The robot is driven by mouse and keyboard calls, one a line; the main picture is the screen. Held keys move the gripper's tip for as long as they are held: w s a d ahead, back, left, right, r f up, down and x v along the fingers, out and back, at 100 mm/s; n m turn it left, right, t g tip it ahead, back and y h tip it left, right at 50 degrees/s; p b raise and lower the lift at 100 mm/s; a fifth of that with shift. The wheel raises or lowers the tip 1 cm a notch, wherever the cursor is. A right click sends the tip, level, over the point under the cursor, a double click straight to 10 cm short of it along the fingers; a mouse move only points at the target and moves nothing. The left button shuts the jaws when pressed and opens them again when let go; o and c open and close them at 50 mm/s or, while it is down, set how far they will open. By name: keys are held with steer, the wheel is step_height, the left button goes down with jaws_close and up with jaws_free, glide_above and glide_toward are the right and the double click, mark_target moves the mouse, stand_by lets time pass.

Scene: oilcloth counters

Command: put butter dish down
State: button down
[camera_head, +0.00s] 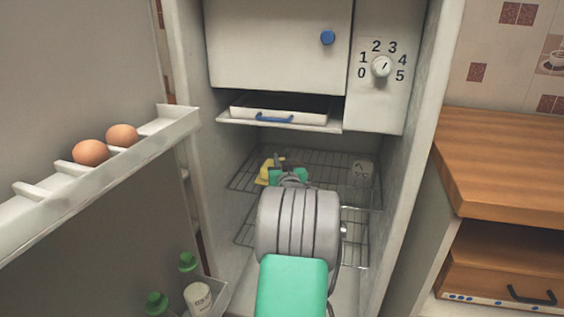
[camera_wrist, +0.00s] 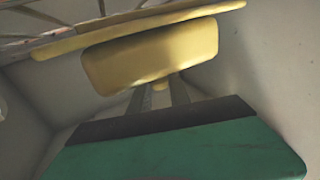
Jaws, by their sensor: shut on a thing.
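The yellow butter dish (camera_wrist: 150,57) fills the upper middle of the wrist view, with a wider flat yellow part along its upper edge. In the head view a small part of the butter dish (camera_head: 265,171) shows just left of my gripper, inside the open fridge at the upper wire shelf. My gripper (camera_wrist: 160,92) is shut on the butter dish. In the head view my own arm hides most of the gripper and the dish. I cannot tell whether the dish touches the shelf.
A shallow tray (camera_head: 278,108) sits above. The open fridge door on the left carries two eggs (camera_head: 106,145) and green-capped bottles (camera_head: 157,303). A wooden counter (camera_head: 510,160) stands right.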

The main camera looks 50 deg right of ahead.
steer(key=c, duration=1.7)
jaws_free()
steer(key=shift+f, duration=0.15)
steer(key=o, duration=0.5)
steer(key=shift+r+p, duration=0.3)
steer(key=v, duration=1.2)
steer(key=shift+p, duration=0.45)
steer(key=shift+f, duration=0.1)
